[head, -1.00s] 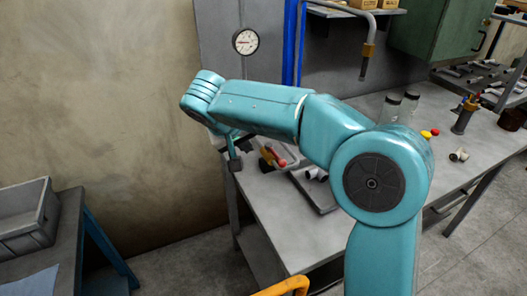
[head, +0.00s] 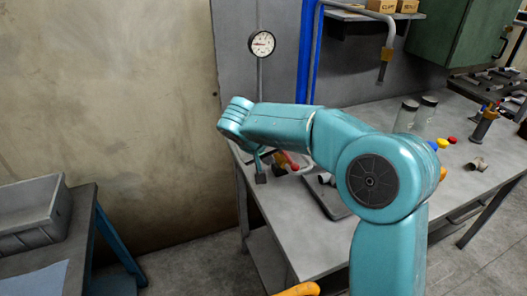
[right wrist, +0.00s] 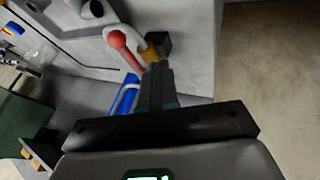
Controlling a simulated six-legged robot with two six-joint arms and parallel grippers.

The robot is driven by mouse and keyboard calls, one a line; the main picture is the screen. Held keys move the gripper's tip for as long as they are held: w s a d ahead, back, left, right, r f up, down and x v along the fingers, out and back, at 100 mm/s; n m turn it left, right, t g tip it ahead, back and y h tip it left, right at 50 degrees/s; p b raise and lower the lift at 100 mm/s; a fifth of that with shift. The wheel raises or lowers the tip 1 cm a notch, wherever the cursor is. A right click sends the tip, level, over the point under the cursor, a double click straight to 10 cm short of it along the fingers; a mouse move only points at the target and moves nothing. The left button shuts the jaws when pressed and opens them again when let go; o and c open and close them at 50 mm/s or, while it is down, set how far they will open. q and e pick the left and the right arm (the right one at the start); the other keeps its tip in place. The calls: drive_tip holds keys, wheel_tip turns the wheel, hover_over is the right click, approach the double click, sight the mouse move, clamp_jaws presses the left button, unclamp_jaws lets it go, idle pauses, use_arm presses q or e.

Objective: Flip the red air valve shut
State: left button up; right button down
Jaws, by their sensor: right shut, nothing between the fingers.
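The red air valve's lever (head: 291,161) shows at the back left of the grey workbench, partly behind my right arm. In the right wrist view its red lever with a round knob (right wrist: 117,39) slants beside a brass-coloured valve body (right wrist: 148,51) on a pale curved pipe. My right gripper (head: 262,178) is shut and empty, pointing down just left of the lever. In the right wrist view its closed fingers (right wrist: 157,70) overlap the lower edge of the brass body. I cannot tell whether they touch it. My left gripper is not in view.
A pressure gauge (head: 262,44) and a blue pipe (head: 307,55) stand behind the bench (head: 290,225). Glass jars (head: 406,115) and a dark tray (head: 330,200) are on it. A grey bin (head: 35,215) stands on a side table at left.

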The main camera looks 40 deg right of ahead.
sight(288, 158)
drive_tip(key=d, duration=0.1)
drive_tip(key=d+f, duration=0.1)
drive_tip(key=d, duration=0.1)
drive_tip(key=d+f, duration=0.1)
drive_tip(key=shift+s+d+f, duration=0.25)
drive_tip(key=shift+s+d, duration=0.1)
drive_tip(key=shift+d, duration=0.05)
